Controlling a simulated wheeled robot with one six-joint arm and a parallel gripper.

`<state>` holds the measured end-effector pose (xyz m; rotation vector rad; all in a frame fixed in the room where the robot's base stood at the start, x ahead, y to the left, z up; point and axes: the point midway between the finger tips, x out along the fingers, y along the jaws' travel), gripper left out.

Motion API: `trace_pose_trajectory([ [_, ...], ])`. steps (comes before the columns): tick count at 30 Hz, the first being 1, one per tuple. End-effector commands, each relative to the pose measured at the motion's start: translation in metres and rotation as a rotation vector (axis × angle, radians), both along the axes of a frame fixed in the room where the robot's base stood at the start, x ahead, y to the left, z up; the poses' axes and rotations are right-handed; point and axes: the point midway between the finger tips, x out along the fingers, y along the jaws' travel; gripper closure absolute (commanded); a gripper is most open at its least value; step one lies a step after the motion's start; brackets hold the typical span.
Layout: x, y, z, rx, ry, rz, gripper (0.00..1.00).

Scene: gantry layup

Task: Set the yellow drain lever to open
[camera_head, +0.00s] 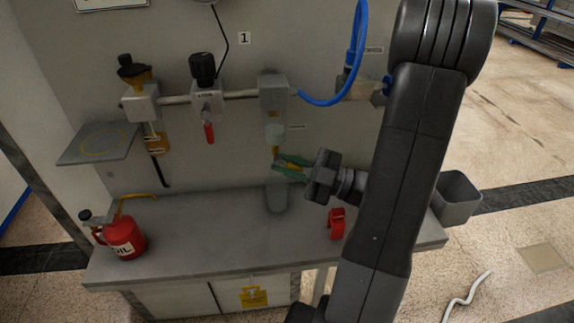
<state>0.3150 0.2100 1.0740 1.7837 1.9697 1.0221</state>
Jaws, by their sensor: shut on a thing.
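The yellow drain lever (276,151) is a small piece under the clear bowl (274,133) of the grey unit in the middle of the wall panel. My gripper (284,164) has green fingers and reaches in from the right at the lever. It is shut on the lever, and its fingers hide part of it. The lever's exact angle is hard to make out.
A grey cup (277,199) stands on the bench (200,230) below the lever. A red-handled valve (209,132) hangs to the left, and a blue hose (330,103) loops to the right. A red oil can (124,240) and a red clamp-like item (337,224) are on the bench.

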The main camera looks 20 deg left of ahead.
Motion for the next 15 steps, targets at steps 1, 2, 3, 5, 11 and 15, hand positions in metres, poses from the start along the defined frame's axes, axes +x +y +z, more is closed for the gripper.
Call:
trace_pose_trajectory([
  [1, 0.0001, -0.0002, 0.001, 0.002, 0.0, -0.001, 1.0],
  [2, 0.0001, -0.0002, 0.001, 0.002, 0.0, -0.001, 1.0],
  [3, 0.0001, -0.0002, 0.001, 0.002, 0.0, -0.001, 1.0],
  [5, 0.0001, -0.0002, 0.001, 0.002, 0.0, -0.001, 0.79],
  [11, 0.0001, -0.0001, 0.0006, 0.002, -0.001, 0.0, 0.79],
  [15, 0.0005, -0.0016, -0.0003, 0.001, -0.001, -0.001, 0.79],
])
